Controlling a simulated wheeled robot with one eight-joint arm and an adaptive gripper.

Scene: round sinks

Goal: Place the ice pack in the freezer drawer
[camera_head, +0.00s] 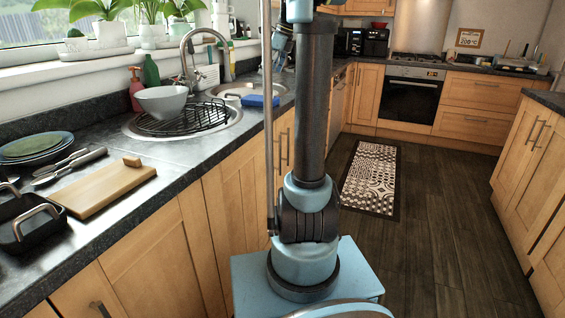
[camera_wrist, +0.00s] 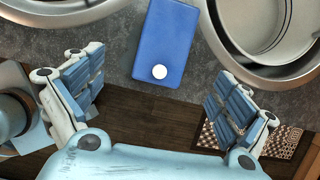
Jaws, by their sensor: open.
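The ice pack is a flat blue slab with a white round cap (camera_wrist: 167,42). In the head view the blue ice pack (camera_head: 262,100) lies on the dark counter beside the round sink. In the wrist view my gripper (camera_wrist: 158,88) is open, its two fingers spread wide and empty. The ice pack lies ahead of the fingers, toward the top of the picture, apart from both. I cannot make out a freezer drawer in either view.
A round sink (camera_head: 232,90) lies right behind the ice pack. Another sink (camera_head: 140,133) holds a black rack and a grey bowl (camera_head: 170,102). A cutting board (camera_head: 105,187) and plates (camera_head: 35,148) lie at the left. The dark wooden floor (camera_head: 430,220) is open at the right.

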